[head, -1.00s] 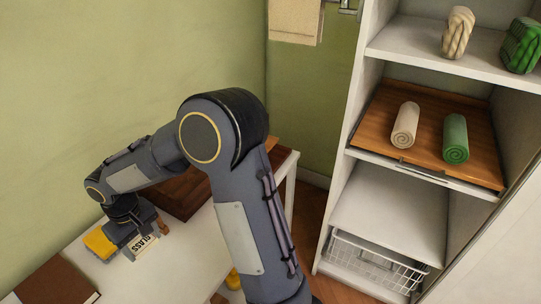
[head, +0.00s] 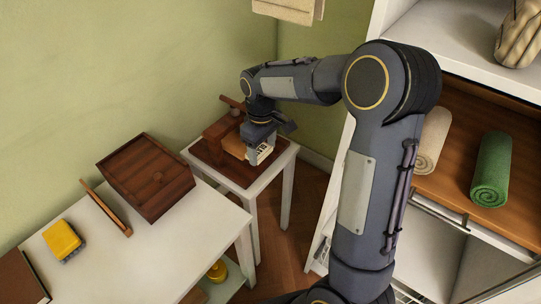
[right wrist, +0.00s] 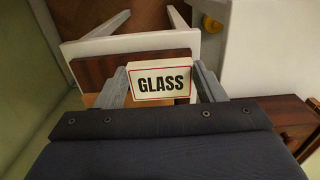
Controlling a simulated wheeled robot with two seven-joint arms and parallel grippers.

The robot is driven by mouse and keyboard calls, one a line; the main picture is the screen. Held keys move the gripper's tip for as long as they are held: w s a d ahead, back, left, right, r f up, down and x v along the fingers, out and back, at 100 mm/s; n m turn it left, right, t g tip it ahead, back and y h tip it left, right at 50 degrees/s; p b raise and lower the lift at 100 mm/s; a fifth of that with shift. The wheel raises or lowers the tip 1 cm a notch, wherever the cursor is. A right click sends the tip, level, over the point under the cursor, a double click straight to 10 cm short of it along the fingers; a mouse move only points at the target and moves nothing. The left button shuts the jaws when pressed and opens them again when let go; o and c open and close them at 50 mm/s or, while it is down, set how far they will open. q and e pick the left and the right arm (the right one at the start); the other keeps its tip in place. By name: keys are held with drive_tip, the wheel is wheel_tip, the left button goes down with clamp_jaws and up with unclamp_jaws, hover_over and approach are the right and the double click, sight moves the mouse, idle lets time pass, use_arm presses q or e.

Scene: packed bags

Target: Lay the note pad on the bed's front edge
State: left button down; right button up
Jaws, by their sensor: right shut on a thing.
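A white block with a red border and the black word GLASS, which I take as the note pad (head: 264,154), is between the fingers of my right gripper (head: 260,147). In the right wrist view the note pad (right wrist: 160,79) sits upright between the two grey fingers, lettered face to the camera. The gripper is over a dark brown board (head: 232,175) on a small white table. A light wooden piece, perhaps the bed (head: 234,146), lies there, partly hidden by the gripper. I cannot tell whether the pad touches it. My left gripper is not in view.
The long white table (head: 165,255) at left holds a brown wooden box (head: 146,178), a thin wooden piece (head: 106,208) and a yellow sponge-like block (head: 62,241). A shelf with rolled towels (head: 490,168) stands at right, behind my right arm.

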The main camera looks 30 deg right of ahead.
drive_tip(key=b, duration=0.1)
hover_over(269, 162)
wheel_tip(269, 162, down, 7)
drive_tip(key=shift+s+r, duration=0.1)
drive_tip(key=shift+r, duration=0.05)
drive_tip(key=shift+f+b, duration=0.45)
drive_tip(key=shift+f, duration=1.15)
drive_tip(key=shift+f, duration=0.15)
drive_tip(key=o, duration=1)
